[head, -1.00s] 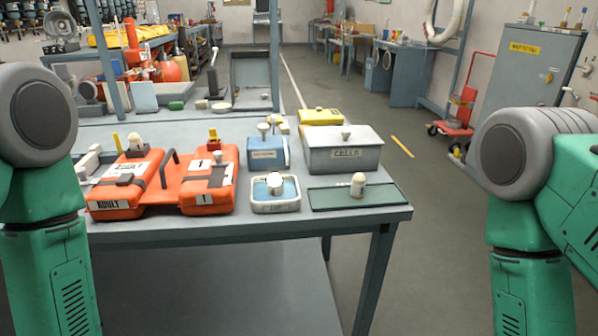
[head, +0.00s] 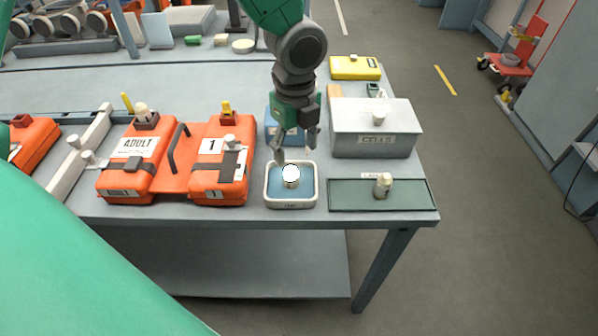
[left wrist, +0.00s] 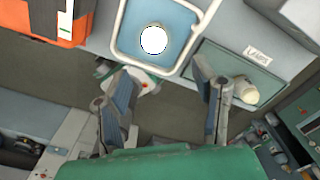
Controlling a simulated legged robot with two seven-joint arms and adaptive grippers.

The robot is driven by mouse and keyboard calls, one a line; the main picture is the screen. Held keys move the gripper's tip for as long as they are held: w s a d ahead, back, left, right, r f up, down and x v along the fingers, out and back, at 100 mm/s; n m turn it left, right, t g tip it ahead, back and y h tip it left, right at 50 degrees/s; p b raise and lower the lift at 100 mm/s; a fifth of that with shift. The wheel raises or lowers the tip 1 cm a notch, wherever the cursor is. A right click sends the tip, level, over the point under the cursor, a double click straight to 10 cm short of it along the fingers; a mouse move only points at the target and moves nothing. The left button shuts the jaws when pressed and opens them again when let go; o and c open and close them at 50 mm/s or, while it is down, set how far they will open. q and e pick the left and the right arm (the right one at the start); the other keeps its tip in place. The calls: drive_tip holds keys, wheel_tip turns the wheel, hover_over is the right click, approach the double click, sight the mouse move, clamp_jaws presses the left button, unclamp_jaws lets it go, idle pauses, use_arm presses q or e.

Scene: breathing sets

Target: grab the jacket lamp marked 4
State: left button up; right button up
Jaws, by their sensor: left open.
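A lamp with a bright white round top (head: 290,174) stands in the blue-floored white dish (head: 269,196) near the table's front edge. It also shows in the left wrist view (left wrist: 153,39). A second lamp with a cream top (head: 382,185) stands on the green tray (head: 345,196) to the right. No number 4 is readable on either lamp. My left gripper (head: 297,147) is open and empty, with its fingertips just above and behind the dish, apart from the white-topped lamp. In the left wrist view its spread fingers (left wrist: 158,78) show below the dish. My right gripper is not in view.
An orange jacket marked ADULT and 1 (head: 180,183) lies left of the dish, with small lamps on it. A blue box (head: 274,128) stands behind the dish, partly hidden by my gripper. A grey CELLS box (head: 372,142) and a yellow case (head: 353,69) stand to the right.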

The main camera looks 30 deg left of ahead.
sight(291, 180)
use_arm(q)
drive_tip(key=f, duration=0.4)
drive_tip(key=shift+d+f, duration=0.25)
drive_tip(key=shift+f, duration=0.05)
drive_tip(key=f, duration=0.2)
drive_tip(key=a+f, duration=0.2)
drive_tip(key=f, duration=0.1)
drive_tip(key=shift+a+f+b, duration=0.1)
drive_tip(key=shift+f+b, duration=0.2)
drive_tip(key=shift+f, duration=0.2)
drive_tip(key=shift+d, duration=0.35)
drive_tip(key=shift+r, duration=0.1)
drive_tip(key=shift+c, duration=0.8)
clamp_jaws()
drive_tip(key=shift+a, duration=0.1)
